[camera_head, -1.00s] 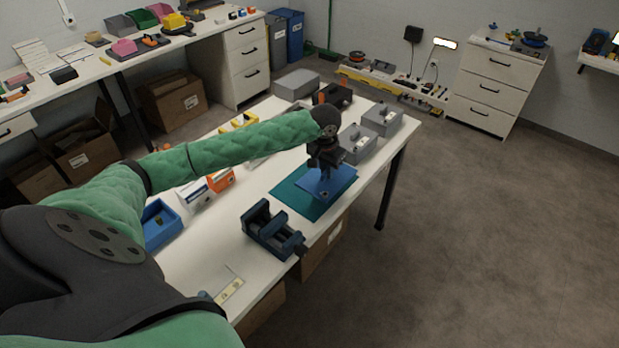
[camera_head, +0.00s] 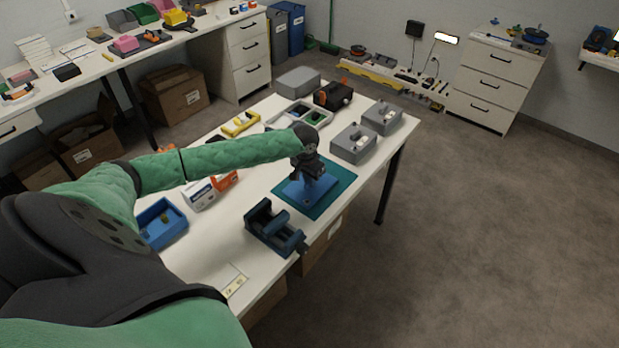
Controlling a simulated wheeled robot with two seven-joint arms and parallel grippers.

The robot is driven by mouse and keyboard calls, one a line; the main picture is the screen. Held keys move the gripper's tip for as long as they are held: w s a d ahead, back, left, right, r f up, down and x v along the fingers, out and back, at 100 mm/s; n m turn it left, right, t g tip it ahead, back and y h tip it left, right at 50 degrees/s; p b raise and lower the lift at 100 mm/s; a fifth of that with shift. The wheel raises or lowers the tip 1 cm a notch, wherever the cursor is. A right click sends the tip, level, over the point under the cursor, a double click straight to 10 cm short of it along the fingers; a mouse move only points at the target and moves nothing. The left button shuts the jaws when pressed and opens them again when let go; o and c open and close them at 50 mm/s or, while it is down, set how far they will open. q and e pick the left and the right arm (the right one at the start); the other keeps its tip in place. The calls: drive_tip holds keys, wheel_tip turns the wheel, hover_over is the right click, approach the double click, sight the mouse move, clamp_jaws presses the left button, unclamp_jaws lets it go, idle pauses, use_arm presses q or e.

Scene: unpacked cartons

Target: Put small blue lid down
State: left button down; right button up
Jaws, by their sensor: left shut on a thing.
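The small blue lid (camera_head: 303,190) is a flat blue piece over the left part of a teal mat (camera_head: 336,192) on the white table. My left gripper (camera_head: 309,180) is shut on the lid from above, and its fingertips are small and partly hidden. I cannot tell whether the lid touches the mat or is slightly above it. My right gripper is not in view.
A dark blue vise (camera_head: 274,228) stands just in front of the mat at the table's edge. Grey boxes (camera_head: 353,143) stand behind it. A blue open bin (camera_head: 160,222) and a white-orange box (camera_head: 199,194) are to the left.

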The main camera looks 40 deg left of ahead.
sight(307, 183)
use_arm(q)
drive_tip(key=c, duration=1.5)
unclamp_jaws()
drive_tip(key=shift+f, duration=0.1)
drive_tip(key=shift+o, duration=0.2)
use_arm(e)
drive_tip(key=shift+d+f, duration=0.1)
